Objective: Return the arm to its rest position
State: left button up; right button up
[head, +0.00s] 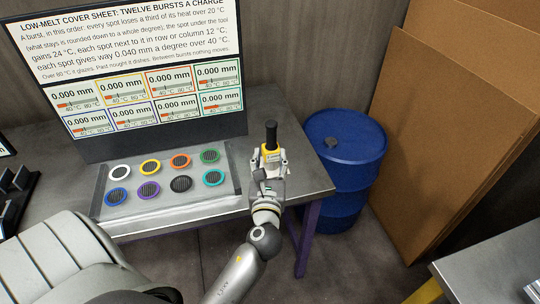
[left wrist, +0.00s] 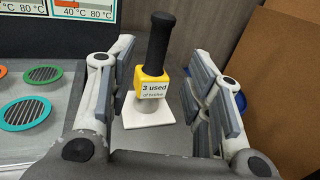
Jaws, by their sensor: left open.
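My left gripper (head: 270,162) is over the right end of the grey table, and its arm comes up from the bottom of the head view. Its jaws are open in the left wrist view (left wrist: 168,98). A tool with a black handle (left wrist: 159,42) and a yellow body (left wrist: 152,84) labelled "3 used" stands upright on a white square base (left wrist: 148,112). It appears between the spread fingers with gaps on both sides. In the head view the black handle (head: 271,133) rises just beyond the gripper. My right gripper is not in view.
A plate with several coloured ring spots (head: 150,200) lies left of the gripper, before a display board (head: 150,105). A blue drum (head: 345,150) stands right of the table (head: 310,180), with brown panels (head: 440,130) leaning behind. Another table corner (head: 485,270) is at lower right.

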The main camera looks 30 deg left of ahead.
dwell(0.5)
pick_arm(q)
jog(key=s+f+n+g+h, duration=0.2)
jog(key=s+f+n+g, duration=0.55)
jog(key=n, duration=0.85)
jog(key=s+d+f+n+g+h, duration=0.2)
jog(key=s+d+f+n+h, duration=0.15)
jog(key=s+d+n, duration=0.35)
jog(key=s+d+f+n+g+h, duration=0.3)
jog(key=s+d+n+h, duration=0.15)
jog(key=s, duration=0.55)
notch_tip(320, 180, down, 26)
jog(key=s, duration=0.1)
jog(key=s+a+f+g, duration=0.1)
jog(key=s+f, duration=0.7)
jog(key=s+a+f+g, duration=0.1)
jog(key=s+a+f, duration=0.1)
jog(key=s+f, duration=0.6)
jog(key=shift+a+y, duration=0.3)
jog(key=shift+y, duration=0.1)
